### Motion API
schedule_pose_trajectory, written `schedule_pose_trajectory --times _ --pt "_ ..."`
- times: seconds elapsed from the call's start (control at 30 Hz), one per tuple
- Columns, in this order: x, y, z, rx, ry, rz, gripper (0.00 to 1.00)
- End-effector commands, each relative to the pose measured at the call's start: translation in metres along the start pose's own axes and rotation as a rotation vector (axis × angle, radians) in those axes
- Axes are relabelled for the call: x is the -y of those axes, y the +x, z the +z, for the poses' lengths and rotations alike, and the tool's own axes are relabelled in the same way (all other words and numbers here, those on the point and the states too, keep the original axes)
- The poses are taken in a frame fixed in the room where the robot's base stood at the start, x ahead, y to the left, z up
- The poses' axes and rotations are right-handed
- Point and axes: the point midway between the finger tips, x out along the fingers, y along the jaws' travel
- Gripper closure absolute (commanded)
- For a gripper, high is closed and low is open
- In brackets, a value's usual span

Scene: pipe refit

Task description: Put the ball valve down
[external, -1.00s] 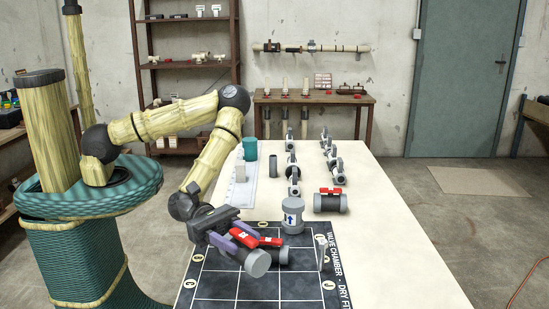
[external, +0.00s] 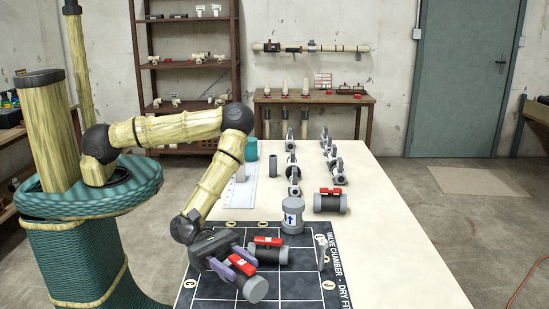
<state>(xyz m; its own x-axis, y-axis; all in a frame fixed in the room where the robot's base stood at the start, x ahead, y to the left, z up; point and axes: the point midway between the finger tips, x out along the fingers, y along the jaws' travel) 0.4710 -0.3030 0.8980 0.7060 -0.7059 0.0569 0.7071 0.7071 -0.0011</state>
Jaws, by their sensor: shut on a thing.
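My gripper (external: 236,268) is shut on a ball valve (external: 255,289) with a dark body, red handle and grey end. The held valve is low over the front part of the dark gridded mat (external: 211,290). I cannot tell whether it touches the mat. A second ball valve (external: 268,255), also with a red handle, lies on the mat just behind the held one. A third ball valve (external: 330,203) lies on the pale table right of the mat's far edge. My fingers hide part of the held valve.
A grey cylindrical fitting with a blue arrow (external: 292,216) stands near the mat's far edge. A thin upright grey piece (external: 321,252) stands at the mat's right. Several grey fittings (external: 334,162) stand farther back on the table (external: 400,265). The table's right side is clear.

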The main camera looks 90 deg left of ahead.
Motion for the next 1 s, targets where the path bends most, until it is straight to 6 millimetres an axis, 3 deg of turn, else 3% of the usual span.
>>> schedule_pose_trajectory --times 0.17,0.47,0.87,0.9,1.0 --pt "0.0 0.0 -0.001 0.0 0.0 0.0 0.83" --pt "0.001 -0.002 -0.036 -0.001 0.0 -0.001 0.83" --pt "0.0 -0.003 -0.041 0.0 0.0 0.0 0.83" --pt "0.0 -0.003 -0.04 -0.001 0.0 0.0 0.5" --pt "0.0 -0.003 -0.04 -0.001 0.001 0.0 0.36"
